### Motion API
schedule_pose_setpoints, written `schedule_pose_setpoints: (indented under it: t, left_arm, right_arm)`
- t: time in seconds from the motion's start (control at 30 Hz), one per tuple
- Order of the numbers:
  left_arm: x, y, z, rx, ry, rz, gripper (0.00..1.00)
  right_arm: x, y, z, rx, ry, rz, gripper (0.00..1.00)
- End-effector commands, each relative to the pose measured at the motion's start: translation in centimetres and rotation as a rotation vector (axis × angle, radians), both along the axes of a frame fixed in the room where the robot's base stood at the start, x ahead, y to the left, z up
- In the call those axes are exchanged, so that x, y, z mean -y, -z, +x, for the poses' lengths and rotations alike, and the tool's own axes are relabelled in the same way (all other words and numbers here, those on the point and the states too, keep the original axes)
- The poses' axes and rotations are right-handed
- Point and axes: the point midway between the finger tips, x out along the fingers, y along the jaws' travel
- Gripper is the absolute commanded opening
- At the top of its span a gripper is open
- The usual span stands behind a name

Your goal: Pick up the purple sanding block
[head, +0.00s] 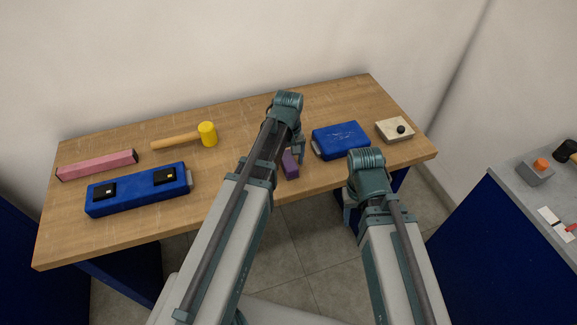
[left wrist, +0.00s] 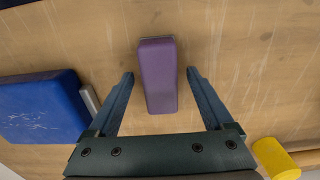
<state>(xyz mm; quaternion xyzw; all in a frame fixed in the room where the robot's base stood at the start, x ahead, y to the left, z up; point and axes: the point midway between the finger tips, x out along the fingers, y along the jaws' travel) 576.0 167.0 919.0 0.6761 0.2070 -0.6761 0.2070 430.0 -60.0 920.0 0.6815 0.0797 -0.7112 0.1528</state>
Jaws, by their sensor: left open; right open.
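The purple sanding block (head: 290,165) lies on the wooden table near its front edge, partly hidden by my left arm in the head view. In the left wrist view the block (left wrist: 158,76) shows whole, lengthwise between the fingers. My left gripper (head: 298,150) is open and over the block, with a finger on each side and a gap to both. The gripper's fingertips also show in the left wrist view (left wrist: 160,73); I cannot tell their exact height above the table. My right gripper (head: 350,213) is open and empty off the table's front edge, mostly hidden behind its own arm.
A blue case (head: 341,139) lies right of the block, with a sander-like beige block (head: 394,130) beyond. A yellow-headed mallet (head: 207,134), a blue level-like box (head: 137,195) and a pink bar (head: 97,165) lie to the left. A grey-topped cart (head: 530,210) stands at far right.

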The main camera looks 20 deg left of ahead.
Motion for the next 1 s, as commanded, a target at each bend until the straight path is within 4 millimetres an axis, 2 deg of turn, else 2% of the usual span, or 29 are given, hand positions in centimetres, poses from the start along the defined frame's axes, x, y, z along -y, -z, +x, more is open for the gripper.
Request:
schedule_pose_setpoints:
  t: [0.03,0.07,0.5,0.83,1.0]
  left_arm:
    - [0.0,-0.1,0.0,0.000,0.000,0.000,0.85]
    - [0.0,-0.1,0.0,0.000,0.000,0.000,0.80]
    - [0.0,-0.1,0.0,0.000,0.000,0.000,0.00]
    - [0.0,-0.2,0.0,0.000,0.000,0.000,0.00]
    - [-0.2,-1.1,0.0,0.000,0.000,0.000,0.00]
  right_arm:
    - [0.0,-0.1,0.0,0.000,0.000,0.000,0.50]
    - [0.0,-0.1,0.0,0.000,0.000,0.000,0.50]
    - [0.0,0.0,0.0,0.000,0.000,0.000,0.50]
    - [0.0,-0.2,0.0,0.000,0.000,0.000,0.50]
    - [0.0,-1.1,0.0,0.000,0.000,0.000,0.50]
